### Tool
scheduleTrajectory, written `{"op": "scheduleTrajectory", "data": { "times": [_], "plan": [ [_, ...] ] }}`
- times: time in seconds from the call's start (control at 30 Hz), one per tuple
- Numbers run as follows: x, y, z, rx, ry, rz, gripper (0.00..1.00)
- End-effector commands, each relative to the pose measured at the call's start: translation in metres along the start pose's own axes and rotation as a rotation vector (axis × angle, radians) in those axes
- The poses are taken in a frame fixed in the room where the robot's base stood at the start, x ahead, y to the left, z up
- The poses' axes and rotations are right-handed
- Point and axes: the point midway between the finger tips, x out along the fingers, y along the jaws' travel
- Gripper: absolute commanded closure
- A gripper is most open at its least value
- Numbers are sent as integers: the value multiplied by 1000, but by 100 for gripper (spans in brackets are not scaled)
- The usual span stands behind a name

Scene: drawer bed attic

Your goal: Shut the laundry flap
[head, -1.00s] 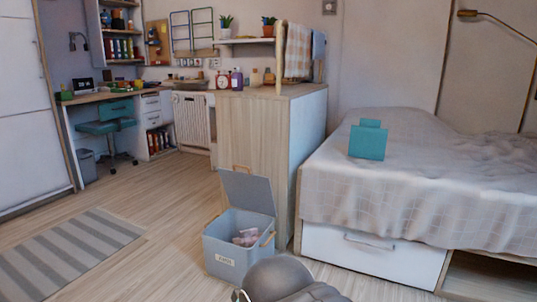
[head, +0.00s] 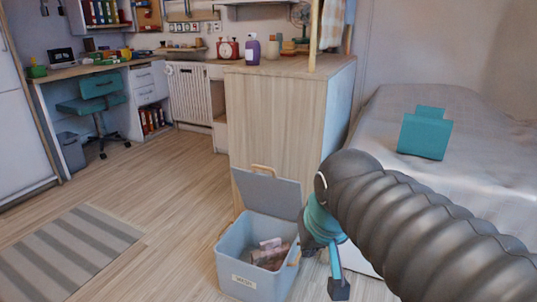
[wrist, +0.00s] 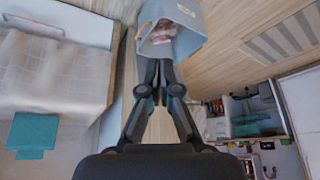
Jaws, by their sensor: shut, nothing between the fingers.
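The laundry bin (head: 237,262) is a light grey-blue box on the floor, with a label on its front and pinkish clothes inside. Its flap (head: 268,193) stands open, tilted up at the back of the bin, with a wooden handle (head: 263,170) on its top edge. My gripper (head: 338,288) points down just right of the bin, apart from the flap, shut and empty. In the wrist view the bin (wrist: 190,18) lies beyond the shut fingers (wrist: 154,72). Whether the gripper touches the bin's side cannot be told.
A wooden cabinet (head: 275,120) stands close behind the bin. The bed (head: 385,125) with a teal object (head: 425,134) is at the right. A striped rug (head: 70,250) lies at the left. The floor between rug and bin is clear.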

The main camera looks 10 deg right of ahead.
Motion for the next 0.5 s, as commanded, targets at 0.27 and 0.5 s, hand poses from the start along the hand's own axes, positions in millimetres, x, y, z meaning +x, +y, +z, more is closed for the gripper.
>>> {"op": "scheduleTrajectory", "data": {
  "times": [0.27, 0.5],
  "plan": [
    [-20, 1, -132, 110, -49, 38, 100],
    [-10, -4, -233, 197, -83, 71, 100]
  ]
}}
